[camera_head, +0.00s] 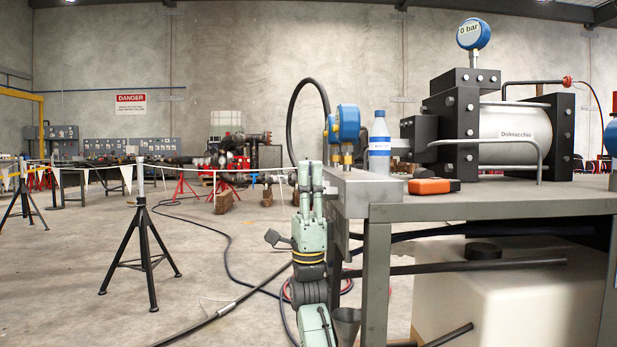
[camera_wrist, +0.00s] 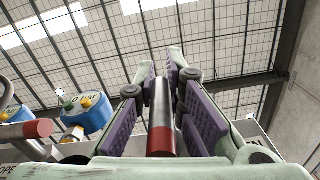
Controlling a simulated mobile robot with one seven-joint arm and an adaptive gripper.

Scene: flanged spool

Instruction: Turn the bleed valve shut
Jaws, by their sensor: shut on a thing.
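My gripper (camera_head: 311,178) points up in front of the left end of the metal block (camera_head: 362,187) at the bench's corner. In the wrist view, its purple-padded fingers (camera_wrist: 165,72) are shut on a metal rod handle with a red end (camera_wrist: 161,135). The rod lies lengthwise between the pads. The body of the valve behind this handle is hidden, and I cannot tell how far it is turned. A second red-ended handle (camera_wrist: 38,128) shows at the left in the wrist view, apart from my fingers.
Blue gauges (camera_head: 347,122) stand on the block close behind my gripper; one (camera_wrist: 85,115) shows in the wrist view. A bottle (camera_head: 379,147) and an orange-black device (camera_head: 433,186) are on the bench (camera_head: 490,208). A black hose (camera_head: 291,115) arches beside the gauges. Open floor lies left.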

